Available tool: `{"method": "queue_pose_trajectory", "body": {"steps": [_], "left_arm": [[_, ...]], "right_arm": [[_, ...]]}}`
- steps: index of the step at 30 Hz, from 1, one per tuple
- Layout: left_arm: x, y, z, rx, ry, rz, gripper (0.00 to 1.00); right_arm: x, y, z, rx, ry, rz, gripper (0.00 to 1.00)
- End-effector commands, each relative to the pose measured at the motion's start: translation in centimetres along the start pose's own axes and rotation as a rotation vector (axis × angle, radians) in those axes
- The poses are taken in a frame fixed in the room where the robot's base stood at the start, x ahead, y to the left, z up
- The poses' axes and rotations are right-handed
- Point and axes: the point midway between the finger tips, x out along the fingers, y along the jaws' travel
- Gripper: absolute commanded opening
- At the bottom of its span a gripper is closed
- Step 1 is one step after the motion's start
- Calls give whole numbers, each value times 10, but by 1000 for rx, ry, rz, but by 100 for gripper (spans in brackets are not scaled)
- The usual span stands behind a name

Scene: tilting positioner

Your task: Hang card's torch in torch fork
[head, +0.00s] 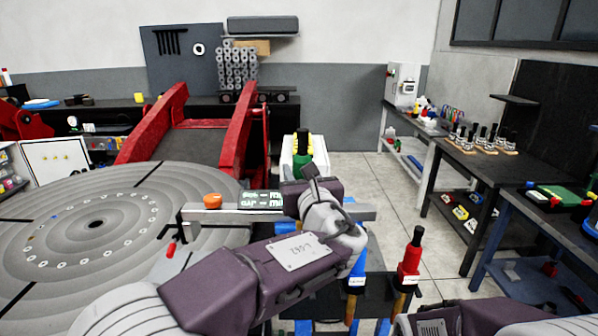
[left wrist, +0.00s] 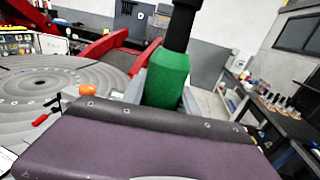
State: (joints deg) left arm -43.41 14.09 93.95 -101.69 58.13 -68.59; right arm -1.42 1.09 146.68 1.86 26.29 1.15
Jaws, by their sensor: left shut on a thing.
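My left gripper (head: 306,180) is near the middle of the head view, shut on a green torch with a black upper end (head: 304,156). The torch stands roughly upright above the purple gripper body. I cannot clearly make out the torch fork. My right arm shows at the bottom right, its gripper out of view.
A red torch (head: 409,258) and a blue torch (head: 356,272) stand at the front right. A grey bar with an orange knob (head: 212,201) lies beside the large round table (head: 60,270). Red ramp-like frames (head: 240,130) stand behind. Benches line the right; floor between is clear.

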Motion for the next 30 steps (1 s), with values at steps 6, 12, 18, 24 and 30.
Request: {"method": "queue_pose_trajectory", "body": {"steps": [6,12,18,24,30], "left_arm": [[0,0,-14,-2,-6,0,0],[0,0,-26,-2,-6,0,0],[0,0,-39,-2,-5,0,0],[0,0,-51,-2,-5,0,0],[0,0,-64,-2,-5,0,0]], "right_arm": [[16,0,2,0,0,0,36],[27,0,3,0,0,0,36],[39,1,4,0,0,0,36],[50,1,5,0,0,0,36],[62,1,6,0,0,0,36]]}}
